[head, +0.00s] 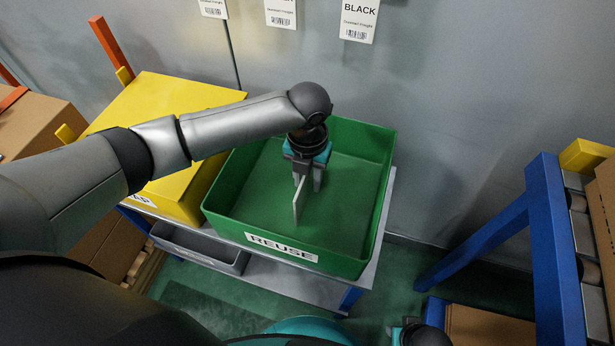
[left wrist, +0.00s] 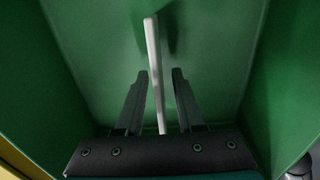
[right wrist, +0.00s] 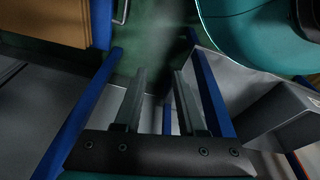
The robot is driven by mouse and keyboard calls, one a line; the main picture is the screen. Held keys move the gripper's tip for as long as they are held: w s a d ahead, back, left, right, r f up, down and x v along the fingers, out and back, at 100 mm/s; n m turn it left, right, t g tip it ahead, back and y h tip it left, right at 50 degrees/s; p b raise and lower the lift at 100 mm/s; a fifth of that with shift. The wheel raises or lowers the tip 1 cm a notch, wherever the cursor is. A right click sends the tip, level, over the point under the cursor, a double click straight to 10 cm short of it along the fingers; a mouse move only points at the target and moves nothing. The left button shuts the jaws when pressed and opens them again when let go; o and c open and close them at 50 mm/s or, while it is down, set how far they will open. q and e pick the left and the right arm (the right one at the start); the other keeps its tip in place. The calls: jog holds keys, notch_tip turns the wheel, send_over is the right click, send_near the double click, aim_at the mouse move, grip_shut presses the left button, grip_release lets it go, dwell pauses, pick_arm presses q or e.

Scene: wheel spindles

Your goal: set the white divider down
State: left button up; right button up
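The white divider (head: 298,200) is a thin flat panel standing on edge inside the green bin (head: 268,240) labelled REUSE. My left gripper (head: 308,180) reaches down into this bin, right at the divider. In the left wrist view the divider (left wrist: 153,60) runs between the two fingers (left wrist: 159,76), with a gap on each side. The left gripper is open around it and does not grip it. Whether the divider's lower edge touches the bin floor I cannot tell. My right gripper (right wrist: 158,76) is open and empty, away from the bin.
A yellow bin (head: 180,95) stands left of the green one. A grey tray (head: 205,250) sits on the shelf below. A blue-framed roller conveyor (head: 555,250) is at the right. Label cards hang on the wall behind. The green bin's floor right of the divider is clear.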

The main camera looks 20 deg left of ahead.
pick_arm(q)
jog(key=shift+r, duration=0.1)
jog(key=shift+r, duration=0.45)
notch_tip(320, 180, up, 9)
jog(key=p, duration=0.4)
jog(key=shift+f, duration=0.2)
jog(key=shift+r+p, duration=0.65)
jog(key=shift+r, duration=0.7)
pick_arm(e)
jog(key=s+d+f, duration=0.5)
jog(key=s+d, duration=0.1)
jog(key=s, duration=0.2)
jog(key=shift+s+d+h, duration=0.15)
jog(key=shift+d+h, duration=0.05)
jog(key=shift+h, duration=0.1)
jog(key=shift+f, duration=0.1)
